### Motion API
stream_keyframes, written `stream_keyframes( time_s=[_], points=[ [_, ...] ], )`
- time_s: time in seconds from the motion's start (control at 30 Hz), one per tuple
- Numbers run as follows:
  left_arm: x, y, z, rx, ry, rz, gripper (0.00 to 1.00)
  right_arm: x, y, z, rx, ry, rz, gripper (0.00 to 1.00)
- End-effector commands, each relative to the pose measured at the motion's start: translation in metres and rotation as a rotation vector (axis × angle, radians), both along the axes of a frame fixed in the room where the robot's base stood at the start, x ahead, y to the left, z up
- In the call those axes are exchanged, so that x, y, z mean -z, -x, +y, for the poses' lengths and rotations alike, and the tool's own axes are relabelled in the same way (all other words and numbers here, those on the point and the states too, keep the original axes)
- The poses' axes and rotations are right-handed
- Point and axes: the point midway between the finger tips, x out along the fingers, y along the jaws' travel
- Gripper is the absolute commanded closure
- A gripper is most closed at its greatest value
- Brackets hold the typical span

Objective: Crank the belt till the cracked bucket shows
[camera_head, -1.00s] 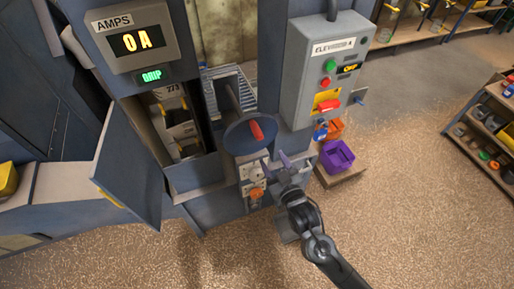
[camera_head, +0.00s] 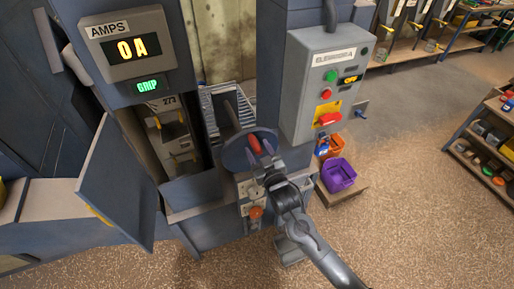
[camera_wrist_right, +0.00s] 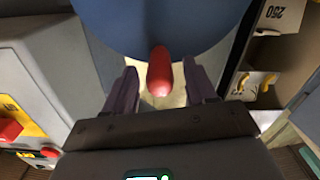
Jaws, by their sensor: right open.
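The blue crank wheel (camera_head: 236,152) with its red handle (camera_head: 253,143) is at the front of the elevator. My right gripper (camera_head: 262,150) is open at the red handle. In the right wrist view, the handle (camera_wrist_right: 160,72) stands between the two purple-grey fingers (camera_wrist_right: 160,88), with gaps on both sides. A bucket (camera_head: 180,152) shows in the open hatch, with a label above it that seems to read 273. I cannot make out a crack. My left gripper is not in view.
The hatch door (camera_head: 117,185) hangs open at the left. A grey control box (camera_head: 325,88) with an OFF display is at the right. The AMPS display (camera_head: 132,48) reads 0A. A purple bin (camera_head: 338,175) and an orange bin (camera_head: 333,145) stand beyond my right gripper.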

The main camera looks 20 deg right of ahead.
Motion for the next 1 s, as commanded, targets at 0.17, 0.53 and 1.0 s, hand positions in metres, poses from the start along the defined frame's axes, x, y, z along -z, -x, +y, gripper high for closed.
stream_keyframes(
  time_s=[0.17, 0.53, 1.0],
  points=[
    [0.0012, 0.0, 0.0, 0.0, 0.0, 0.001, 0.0, -0.0003, -0.0126, 0.0004, 0.0, -0.001, -0.001, 0.44],
    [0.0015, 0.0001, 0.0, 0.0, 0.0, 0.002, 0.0, -0.0003, -0.015, 0.0005, 0.0, -0.001, -0.001, 0.47],
    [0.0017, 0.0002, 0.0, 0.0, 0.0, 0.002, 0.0, -0.0002, -0.0148, 0.0005, 0.0, 0.0, 0.0, 1.0]
  ],
)
